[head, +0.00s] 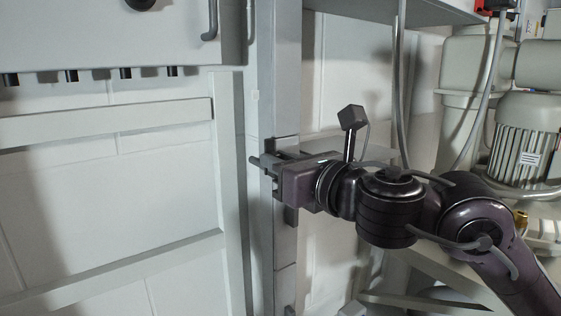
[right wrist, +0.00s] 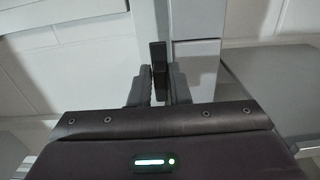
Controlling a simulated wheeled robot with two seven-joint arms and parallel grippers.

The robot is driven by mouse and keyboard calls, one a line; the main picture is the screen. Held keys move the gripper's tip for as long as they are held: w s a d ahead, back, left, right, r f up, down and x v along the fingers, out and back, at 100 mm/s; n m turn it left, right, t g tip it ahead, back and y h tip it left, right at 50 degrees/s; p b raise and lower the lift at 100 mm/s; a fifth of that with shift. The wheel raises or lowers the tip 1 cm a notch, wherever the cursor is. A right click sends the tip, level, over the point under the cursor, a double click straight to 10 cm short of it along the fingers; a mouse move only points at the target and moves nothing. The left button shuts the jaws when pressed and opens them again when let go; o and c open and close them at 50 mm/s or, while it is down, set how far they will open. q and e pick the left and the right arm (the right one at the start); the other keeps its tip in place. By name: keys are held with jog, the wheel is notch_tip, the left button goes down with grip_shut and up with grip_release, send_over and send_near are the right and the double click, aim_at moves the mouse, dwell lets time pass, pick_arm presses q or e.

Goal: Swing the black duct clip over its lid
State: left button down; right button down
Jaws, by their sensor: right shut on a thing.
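The black duct clip (right wrist: 158,56) shows in the right wrist view as a small dark upright piece between the fingers of my right gripper (right wrist: 162,82). The fingers are shut on it. In the head view my right gripper (head: 264,165) reaches in from the right to the upright grey duct (head: 262,85), with its fingers across the duct's face. There the gripper hides most or all of the clip. I cannot tell the clip's angle to the lid, nor clearly tell the lid from the duct body. My left gripper is in neither view.
A grey cabinet (head: 105,35) with short dark fittings below it stands at upper left. Pale frame rails (head: 110,122) cross the white wall. A motor-like blower unit (head: 520,140) with hoses stands at right, behind my right arm. A shelf (head: 395,10) overhangs above.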

jog(key=shift+w+d+f+m+p, duration=0.2)
jog(key=shift+d+f+m, duration=0.1)
jog(key=shift+m, duration=2.65)
jog(key=shift+w+d+f+m+p, duration=0.15)
jog(key=shift+d+f+m+p, duration=0.15)
jog(key=shift+m, duration=2.6)
jog(key=shift+w+d+f+m+p, duration=0.1)
jog(key=shift+w+d+f+m, duration=0.2)
jog(key=shift+m, duration=2.65)
jog(key=shift+a+f, duration=0.1)
jog(key=c, duration=1.4)
grip_release()
jog(key=shift+c, duration=0.2)
jog(key=shift+s, duration=0.1)
